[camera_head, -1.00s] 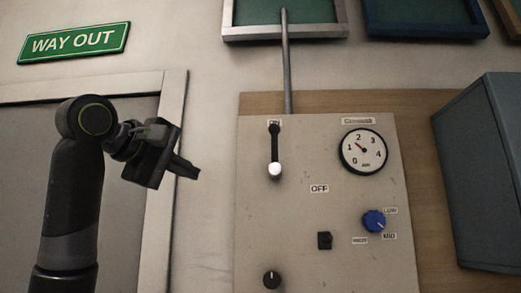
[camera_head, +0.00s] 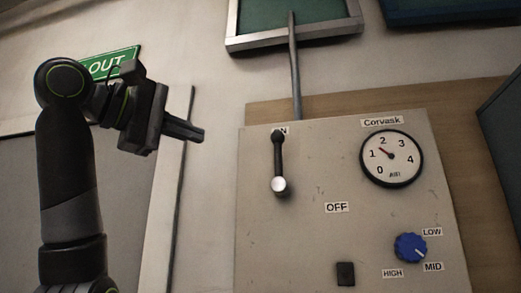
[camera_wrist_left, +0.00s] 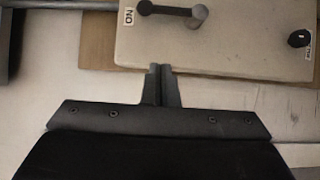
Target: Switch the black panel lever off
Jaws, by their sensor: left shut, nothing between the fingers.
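The panel lever (camera_head: 279,165) has a black arm with a pale round knob and hangs down from its pivot, just below the partly hidden ON label (camera_head: 283,130). The OFF label (camera_head: 337,207) is lower right of the knob. In the left wrist view the lever (camera_wrist_left: 172,10) shows at the top, beside the ON label (camera_wrist_left: 128,16). My left gripper (camera_head: 201,135) is shut and empty, left of the panel and apart from the lever. In the wrist view its fingertips (camera_wrist_left: 160,68) show near the panel's edge. My right gripper is not in view.
The light panel (camera_head: 300,250) also carries a round gauge (camera_head: 391,158), a blue knob (camera_head: 410,248) and a black switch (camera_head: 345,273). A grey pipe (camera_head: 295,75) rises above it. A green sign (camera_head: 108,63) is behind my left arm. Bare wall lies between gripper and panel.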

